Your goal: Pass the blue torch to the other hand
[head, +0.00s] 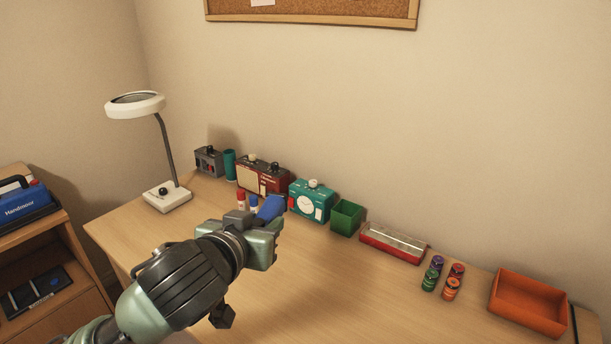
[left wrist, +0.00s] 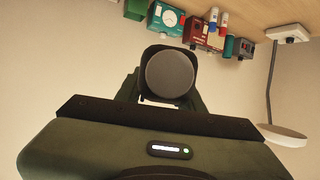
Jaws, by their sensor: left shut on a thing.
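The blue torch (head: 270,208) is in my left gripper (head: 266,228), which is shut on it and holds it above the desk. In the head view only a blue part of the torch shows beyond the gripper; the rest is hidden by it. In the left wrist view a round dark grey end, which looks like the torch's (left wrist: 170,74), sits between the fingers of the left gripper (left wrist: 168,92). My right gripper is in neither view.
Along the back of the desk (head: 300,290) stand a white lamp (head: 166,197), a red radio (head: 263,178), a teal device (head: 311,201), a green box (head: 346,218), a red tin (head: 392,243), several small jars (head: 436,263) and an orange tray (head: 530,302). The desk's front middle is clear.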

